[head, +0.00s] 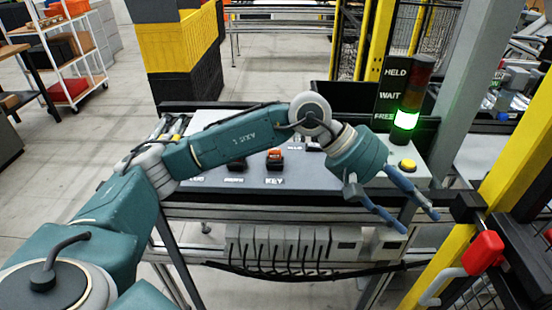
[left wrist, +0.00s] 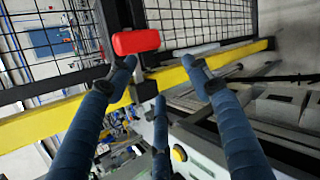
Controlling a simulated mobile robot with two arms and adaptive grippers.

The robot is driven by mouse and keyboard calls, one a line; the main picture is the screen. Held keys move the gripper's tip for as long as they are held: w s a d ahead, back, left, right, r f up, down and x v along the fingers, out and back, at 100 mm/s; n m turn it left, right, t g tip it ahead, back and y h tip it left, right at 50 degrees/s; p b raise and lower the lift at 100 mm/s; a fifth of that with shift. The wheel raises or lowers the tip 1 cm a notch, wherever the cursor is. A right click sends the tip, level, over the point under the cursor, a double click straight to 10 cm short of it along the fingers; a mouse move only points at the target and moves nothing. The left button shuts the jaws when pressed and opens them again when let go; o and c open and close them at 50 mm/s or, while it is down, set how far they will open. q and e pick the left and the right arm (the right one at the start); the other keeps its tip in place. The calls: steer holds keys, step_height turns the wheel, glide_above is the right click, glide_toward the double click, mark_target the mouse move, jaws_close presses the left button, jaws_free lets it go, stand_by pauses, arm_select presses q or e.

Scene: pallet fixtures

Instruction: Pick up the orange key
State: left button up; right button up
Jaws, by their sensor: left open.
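The orange key (head: 274,154) sits in a dark holder on the light panel, above the printed word KEY, in the head view. My left gripper (head: 420,222) is open and empty, to the right of the key and lower in the picture, past the panel's front edge. Its blue fingers also show spread in the left wrist view (left wrist: 165,85), with nothing between them. The key cannot be made out in the left wrist view. My right gripper is in neither view.
A signal tower (head: 405,120) glows green beside a HELD/WAIT/FREE sign (head: 391,95). A yellow button (head: 408,166) is at the panel's right. A red handle (head: 484,252) on the yellow-framed fence stands right of my left gripper; it shows in the wrist view (left wrist: 136,41).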

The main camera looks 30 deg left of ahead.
arm_select(q)
steer(key=w+a+m+t+y, duration=0.1)
steer(key=w+a+m+y, duration=0.2)
steer(key=a, duration=0.6)
steer(key=y, duration=1)
glide_toward(275, 151)
steer(key=shift+n+t, duration=0.3)
steer(key=p+x, duration=0.1)
steer(key=x, duration=0.1)
steer(key=p+x, duration=0.1)
steer(key=x, duration=0.2)
steer(key=p+x, duration=0.2)
steer(key=x, duration=0.1)
steer(key=shift+s+a+f, duration=0.15)
steer(key=shift+s+f, duration=0.05)
steer(key=shift+f, duration=0.05)
steer(key=shift+w+f, duration=0.1)
steer(key=shift+f, duration=0.15)
steer(key=c, duration=1.2)
